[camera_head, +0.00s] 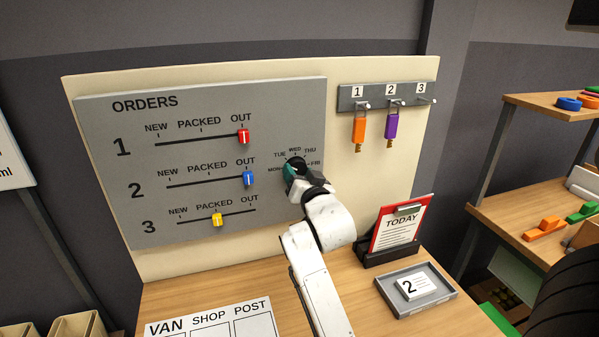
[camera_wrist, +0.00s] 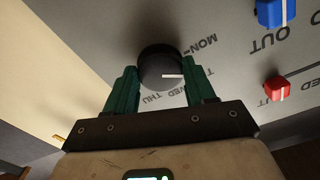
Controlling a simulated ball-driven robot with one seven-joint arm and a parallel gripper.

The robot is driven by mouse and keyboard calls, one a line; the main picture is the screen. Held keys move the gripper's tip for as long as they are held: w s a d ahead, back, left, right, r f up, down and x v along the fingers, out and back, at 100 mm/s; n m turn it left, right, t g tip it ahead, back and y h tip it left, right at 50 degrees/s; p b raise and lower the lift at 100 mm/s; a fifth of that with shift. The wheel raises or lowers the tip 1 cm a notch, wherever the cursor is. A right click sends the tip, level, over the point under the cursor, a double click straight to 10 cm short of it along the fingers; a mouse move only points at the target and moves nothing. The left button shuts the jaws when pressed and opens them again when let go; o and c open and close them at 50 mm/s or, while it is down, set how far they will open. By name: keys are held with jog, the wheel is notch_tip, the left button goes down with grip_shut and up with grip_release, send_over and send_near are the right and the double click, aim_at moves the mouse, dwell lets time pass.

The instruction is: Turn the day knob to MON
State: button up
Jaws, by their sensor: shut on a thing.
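The dark round day knob (camera_wrist: 158,60) is on the grey orders board and fills the space between my gripper's teal fingers in the wrist view. My gripper (camera_wrist: 163,78) is shut on the knob, one finger on each side. A white pointer line on the knob points to the right in this view, towards the right finger. The MON label (camera_wrist: 198,47) is in sight, up and right of the pointer; the right finger hides part of the dial. In the head view my gripper (camera_head: 293,171) covers much of the knob, with day labels around it.
The red slider (camera_head: 243,136), blue slider (camera_head: 248,178) and yellow slider (camera_head: 217,220) are left of my gripper. An orange tag (camera_head: 359,128) and a purple tag (camera_head: 391,126) hang on hooks at upper right. The TODAY stand (camera_head: 401,226) and a grey tray (camera_head: 441,307) are right of my arm.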

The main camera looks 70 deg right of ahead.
jog(key=n+p, duration=0.2)
jog(key=n, duration=0.4)
jog(key=shift+f+n, duration=0.1)
jog(key=shift+n, duration=0.2)
dwell(0.4)
jog(key=o, duration=1)
jog(key=shift+o, duration=0.2)
jog(key=shift+s, duration=0.1)
jog(key=b+v, duration=0.3)
jog(key=v, duration=0.7)
jog(key=shift+s+a, duration=0.2)
jog(key=shift+s, duration=0.05)
